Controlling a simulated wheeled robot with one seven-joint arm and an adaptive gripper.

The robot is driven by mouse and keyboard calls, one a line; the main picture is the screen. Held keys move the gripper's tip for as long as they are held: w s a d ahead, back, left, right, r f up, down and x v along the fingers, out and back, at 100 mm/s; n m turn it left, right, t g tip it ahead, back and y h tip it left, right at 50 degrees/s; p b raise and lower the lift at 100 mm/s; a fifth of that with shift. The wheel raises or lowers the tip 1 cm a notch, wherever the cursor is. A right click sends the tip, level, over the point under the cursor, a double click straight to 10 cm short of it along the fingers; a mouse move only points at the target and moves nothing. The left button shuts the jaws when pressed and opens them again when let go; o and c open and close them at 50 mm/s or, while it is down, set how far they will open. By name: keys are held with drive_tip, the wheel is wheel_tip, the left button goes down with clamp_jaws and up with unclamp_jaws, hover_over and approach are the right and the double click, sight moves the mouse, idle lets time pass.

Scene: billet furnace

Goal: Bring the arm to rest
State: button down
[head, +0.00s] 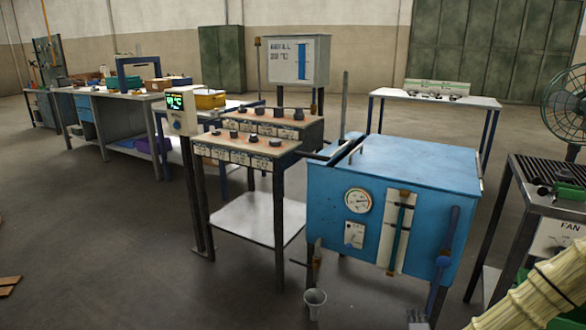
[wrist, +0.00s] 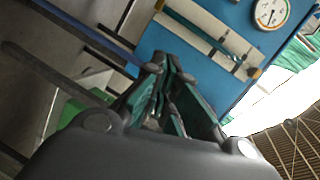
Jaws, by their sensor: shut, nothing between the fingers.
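My gripper (wrist: 170,68) shows in the wrist view with its dark green fingers together and nothing between them. It is in front of the blue furnace box (wrist: 188,42), apart from it as far as I can tell. In the head view the blue furnace box (head: 335,225) stands at centre right with a round gauge (head: 358,200), a small dial plate (head: 354,235) and a blue lever (head: 447,250). My arm in its cream ribbed sleeve (head: 540,290) enters at the lower right of the head view.
A control stand with knobs (head: 245,150) is left of the furnace. A dark slatted table (head: 545,190) and a green fan (head: 566,108) stand at the right. A small grey cup (head: 315,300) is by the furnace's lower left. Open floor (head: 110,240) lies at the left.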

drive_tip(key=s+a+f+n+g+y, duration=0.6)
drive_tip(key=s+a+f+n, duration=0.4)
drive_tip(key=s+a+f, duration=0.5)
drive_tip(key=s+f+n+g, duration=0.3)
drive_tip(key=s+n+g, duration=0.1)
drive_tip(key=s, duration=0.9)
drive_tip(key=s+f+n+g, duration=0.2)
drive_tip(key=s+n+g, duration=0.2)
drive_tip(key=s, duration=0.9)
wheel_tip(320, 180, up, 24)
drive_tip(key=h+p, duration=0.1)
drive_tip(key=p, duration=2.3)
drive_tip(key=shift+s+d+f+n+g, duration=0.2)
drive_tip(key=shift+d+n+g, duration=0.1)
drive_tip(key=shift+d, duration=0.1)
drive_tip(key=shift+w+f, duration=0.25)
drive_tip(key=shift+w, duration=0.35)
